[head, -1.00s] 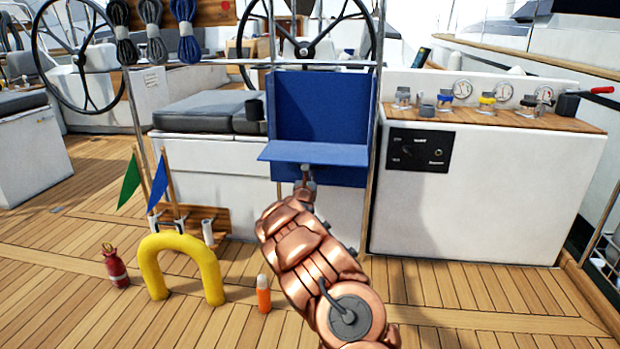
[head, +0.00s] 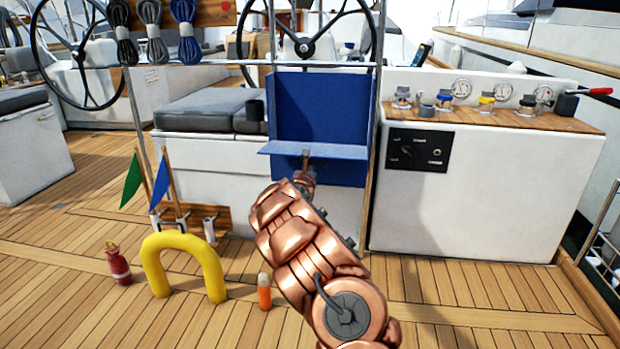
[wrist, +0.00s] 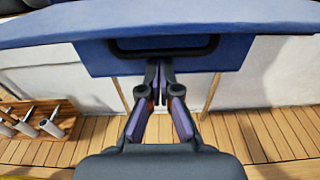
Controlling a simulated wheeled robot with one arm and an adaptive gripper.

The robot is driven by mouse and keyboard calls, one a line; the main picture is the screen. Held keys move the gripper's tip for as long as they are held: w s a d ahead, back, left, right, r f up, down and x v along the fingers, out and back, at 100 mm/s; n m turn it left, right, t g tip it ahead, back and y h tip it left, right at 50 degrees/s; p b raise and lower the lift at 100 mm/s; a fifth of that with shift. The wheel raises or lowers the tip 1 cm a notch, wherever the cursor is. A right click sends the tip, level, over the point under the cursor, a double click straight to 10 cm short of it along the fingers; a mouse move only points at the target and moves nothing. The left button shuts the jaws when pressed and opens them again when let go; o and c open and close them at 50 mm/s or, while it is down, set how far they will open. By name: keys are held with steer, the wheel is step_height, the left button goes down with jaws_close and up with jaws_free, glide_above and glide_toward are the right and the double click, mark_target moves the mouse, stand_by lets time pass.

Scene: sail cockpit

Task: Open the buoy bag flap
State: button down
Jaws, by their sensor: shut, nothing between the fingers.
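The blue buoy bag (head: 318,105) hangs upright on the rail. Its flap (head: 275,149) sticks out from the bag, close to level and nearly edge-on in the head view. In the wrist view the flap (wrist: 60,28) spans the top, and a dark bar-shaped handle (wrist: 205,50) shows under its edge. My gripper (head: 305,160) is at the flap's underside, in front of the lower bag. In the wrist view its fingertips (wrist: 155,66) are together and empty, just below the handle. I cannot tell whether they touch the flap.
A white console (head: 480,200) stands right of the bag. A grey-cushioned bench (head: 200,110) is left. On the deck stand a yellow horseshoe buoy (head: 185,243), a red bottle (head: 118,264) and an orange cylinder (head: 265,292). Coiled ropes (head: 150,30) hang upper left.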

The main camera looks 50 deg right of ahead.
steer(key=s+a+f+p, duration=0.1)
steer(key=s+a, duration=0.4)
steer(key=a, duration=0.5)
steer(key=shift+f+p, duration=0.35)
steer(key=shift+f, duration=0.55)
steer(key=shift+s, duration=0.1)
